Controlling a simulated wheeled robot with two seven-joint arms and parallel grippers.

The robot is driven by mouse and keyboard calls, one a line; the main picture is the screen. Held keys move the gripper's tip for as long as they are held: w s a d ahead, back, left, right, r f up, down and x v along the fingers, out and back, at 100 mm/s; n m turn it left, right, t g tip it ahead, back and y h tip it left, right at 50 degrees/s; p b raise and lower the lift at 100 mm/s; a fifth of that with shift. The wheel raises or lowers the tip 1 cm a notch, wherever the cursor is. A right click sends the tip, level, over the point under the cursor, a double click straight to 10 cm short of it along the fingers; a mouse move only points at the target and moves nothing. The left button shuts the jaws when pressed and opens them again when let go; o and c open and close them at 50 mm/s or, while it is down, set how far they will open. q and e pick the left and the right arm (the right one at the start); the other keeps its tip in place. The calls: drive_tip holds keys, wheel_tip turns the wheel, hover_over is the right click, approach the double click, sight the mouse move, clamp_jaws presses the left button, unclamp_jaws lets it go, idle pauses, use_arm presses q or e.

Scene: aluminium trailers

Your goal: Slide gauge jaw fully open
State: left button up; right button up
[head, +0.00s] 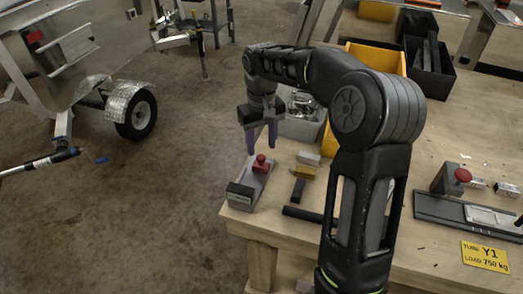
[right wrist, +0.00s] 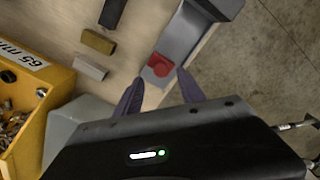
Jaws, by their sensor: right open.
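A grey gauge (head: 253,186) with a red knob (head: 261,163) lies near the left edge of the wooden bench. A dark block with a pale green label stands at its near end. My right gripper (head: 261,146) points down above the red knob, open, with its fingers apart. In the right wrist view the red knob (right wrist: 161,65) sits just beyond and between the two fingertips (right wrist: 160,78), and the grey gauge body (right wrist: 188,30) runs up from it. I see no contact. My left gripper is not in view.
Wooden and dark blocks (head: 304,173) lie right of the gauge. A yellow bin (head: 384,58) and grey bin (head: 300,127) stand behind. Another grey fixture with a red knob (head: 463,175) lies at right, near a yellow plate (head: 485,256).

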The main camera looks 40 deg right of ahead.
sight(261, 156)
drive_tip(key=shift+r, duration=2.25)
